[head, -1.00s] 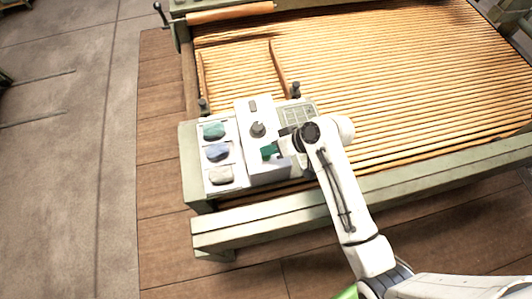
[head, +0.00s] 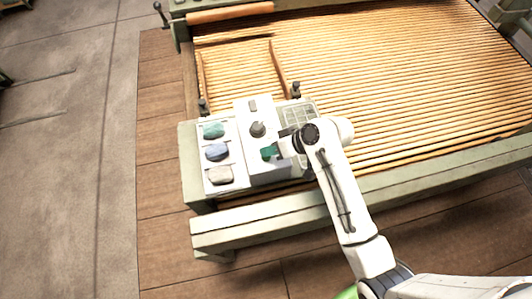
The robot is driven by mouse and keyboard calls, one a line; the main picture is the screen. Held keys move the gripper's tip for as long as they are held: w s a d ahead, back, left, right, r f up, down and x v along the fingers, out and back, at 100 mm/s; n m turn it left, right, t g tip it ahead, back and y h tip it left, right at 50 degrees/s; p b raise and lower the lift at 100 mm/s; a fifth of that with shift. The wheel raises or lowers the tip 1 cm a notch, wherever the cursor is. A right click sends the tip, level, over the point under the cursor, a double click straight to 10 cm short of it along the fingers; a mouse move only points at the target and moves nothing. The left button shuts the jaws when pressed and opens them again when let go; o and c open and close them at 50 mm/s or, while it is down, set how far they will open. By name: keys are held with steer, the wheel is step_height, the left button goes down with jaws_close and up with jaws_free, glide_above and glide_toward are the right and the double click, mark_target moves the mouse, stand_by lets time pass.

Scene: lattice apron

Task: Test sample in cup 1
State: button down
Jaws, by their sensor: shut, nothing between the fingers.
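A white tray panel (head: 208,186) at the left end of the frame holds three cups with samples: green (head: 213,130) at the back, blue (head: 216,152) in the middle, pale grey (head: 221,175) in front. Any cup numbers are too small to read. Beside it stands a white tester (head: 257,173) with a dark grey knob (head: 257,129) and a small green patch (head: 269,152). My gripper (head: 281,149) is at the tester's right side, close to the green patch. Its fingers are small and partly hidden by my wrist; I cannot tell whether they touch the tester.
A gridded tray (head: 297,112) lies behind my wrist. The large slatted bed (head: 400,80) fills the back and right, with two upright dividers and dark posts near the tester. A green-grey beam (head: 290,211) runs along the front. Grey floor (head: 60,180) at left is clear.

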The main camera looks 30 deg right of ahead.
steer(key=shift+f, duration=0.1)
stand_by(0.4)
steer(key=shift+r+p, duration=0.9)
steer(key=shift+p, duration=0.05)
step_height(320, 180, up, 5)
steer(key=p, duration=0.4)
steer(key=shift+p, duration=0.4)
stand_by(0.3)
